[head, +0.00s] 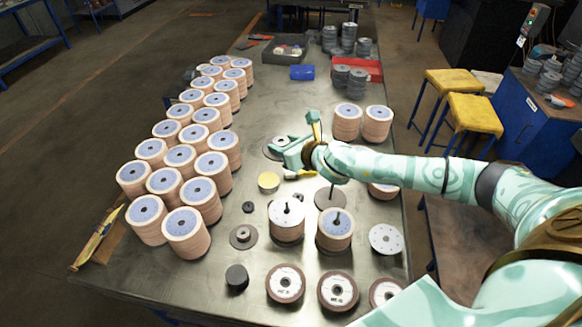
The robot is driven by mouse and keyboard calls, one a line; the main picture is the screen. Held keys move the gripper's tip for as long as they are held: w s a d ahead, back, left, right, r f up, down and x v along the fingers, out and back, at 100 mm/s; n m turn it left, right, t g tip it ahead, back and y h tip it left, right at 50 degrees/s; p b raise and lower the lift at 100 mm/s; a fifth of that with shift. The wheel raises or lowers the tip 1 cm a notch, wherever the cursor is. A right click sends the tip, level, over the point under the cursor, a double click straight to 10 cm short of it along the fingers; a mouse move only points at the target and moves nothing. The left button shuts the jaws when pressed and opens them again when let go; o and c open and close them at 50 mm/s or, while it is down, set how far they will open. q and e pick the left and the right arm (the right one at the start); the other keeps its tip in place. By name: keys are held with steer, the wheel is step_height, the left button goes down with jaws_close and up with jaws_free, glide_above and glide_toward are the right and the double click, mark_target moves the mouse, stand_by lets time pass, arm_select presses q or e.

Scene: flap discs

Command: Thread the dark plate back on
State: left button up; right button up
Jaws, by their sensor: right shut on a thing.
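My right gripper (279,152) reaches in from the right over the middle of the table, its fingers pointing left. It is shut on what looks like the thin dark round plate (268,147); the fingers and hand hide part of the plate. Whether the plate is clear of the table I cannot tell. Below the forearm, an upright dark spindle (332,188) rises from a flat dark round base (326,203). My left gripper is not in view.
Many disc stacks (181,157) fill the table's left side. A yellow-topped round piece (268,181), a dark disc with a hub (243,238) and a black cylinder (237,278) lie nearby. Labelled discs (338,291) line the front. A perforated disc (386,238) lies right.

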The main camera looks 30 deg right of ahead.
step_height(320, 180, down, 4)
steer(key=s+n+y, duration=0.1)
steer(key=n+y, duration=0.1)
steer(key=n+g+y, duration=0.1)
steer(key=n+y, duration=0.1)
glide_above(292, 213)
step_height(292, 213, down, 6)
steer(key=r, duration=0.1)
steer(key=shift+g, duration=0.3)
steer(key=f+b, duration=0.2)
steer(key=f, duration=0.1)
steer(key=f+b, duration=0.2)
steer(key=f, duration=0.1)
steer(key=shift+w+a+f+b, duration=0.1)
steer(key=shift+w+b, duration=0.1)
steer(key=shift+b, duration=0.2)
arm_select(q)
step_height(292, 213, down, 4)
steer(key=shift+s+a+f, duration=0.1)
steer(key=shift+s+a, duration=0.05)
arm_select(e)
steer(key=shift+s, duration=0.2)
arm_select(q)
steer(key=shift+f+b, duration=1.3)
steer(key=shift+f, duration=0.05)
arm_select(e)
steer(key=shift+f, duration=1.55)
